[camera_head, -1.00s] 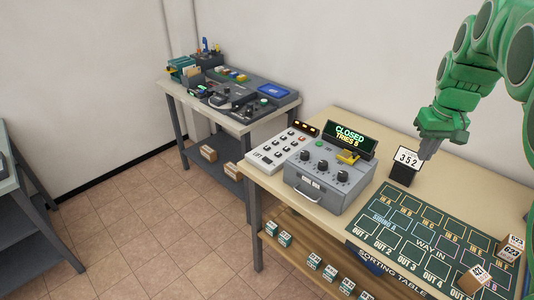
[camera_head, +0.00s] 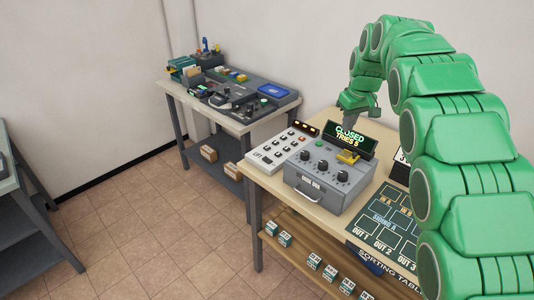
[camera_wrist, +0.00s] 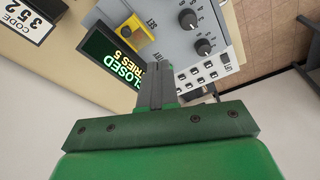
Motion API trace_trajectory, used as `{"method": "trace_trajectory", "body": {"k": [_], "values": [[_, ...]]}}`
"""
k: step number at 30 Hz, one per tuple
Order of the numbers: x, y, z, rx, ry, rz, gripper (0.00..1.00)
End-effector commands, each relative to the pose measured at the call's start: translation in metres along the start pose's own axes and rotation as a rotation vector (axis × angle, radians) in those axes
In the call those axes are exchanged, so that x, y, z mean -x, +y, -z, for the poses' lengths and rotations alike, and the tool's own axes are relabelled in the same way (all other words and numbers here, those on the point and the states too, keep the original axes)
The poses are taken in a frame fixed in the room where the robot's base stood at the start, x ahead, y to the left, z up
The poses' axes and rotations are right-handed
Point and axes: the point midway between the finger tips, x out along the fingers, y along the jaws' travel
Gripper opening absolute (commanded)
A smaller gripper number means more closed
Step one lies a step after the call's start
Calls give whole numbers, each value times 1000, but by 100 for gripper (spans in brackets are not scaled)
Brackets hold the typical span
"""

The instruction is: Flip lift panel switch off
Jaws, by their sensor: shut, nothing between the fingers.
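The lift panel (camera_head: 280,147) is a pale sloped box marked LIFT with several dark switches, at the left end of the sorting table. Its switch positions are too small to tell. In the wrist view the panel (camera_wrist: 205,73) shows partly behind the grey box. My gripper (camera_head: 349,121) is above and behind the display that reads CLOSED, right of the lift panel and apart from it. In the wrist view my gripper's fingers (camera_wrist: 156,62) are together and empty, close over the display (camera_wrist: 112,57).
A grey box with knobs (camera_head: 328,178) stands right of the lift panel, with a yellow part on top. Three amber lights (camera_head: 307,128) sit behind the panel. A second table (camera_head: 172,90) with devices stands farther left. Tiled floor lies clear in front.

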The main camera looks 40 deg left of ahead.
Motion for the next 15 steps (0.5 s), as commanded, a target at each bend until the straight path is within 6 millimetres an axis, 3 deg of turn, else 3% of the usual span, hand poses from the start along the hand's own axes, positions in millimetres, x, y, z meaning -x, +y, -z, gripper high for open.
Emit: {"method": "trace_trajectory", "body": {"k": [15], "values": [[-55, -79, 88, 228, 67, 63, 0]]}}
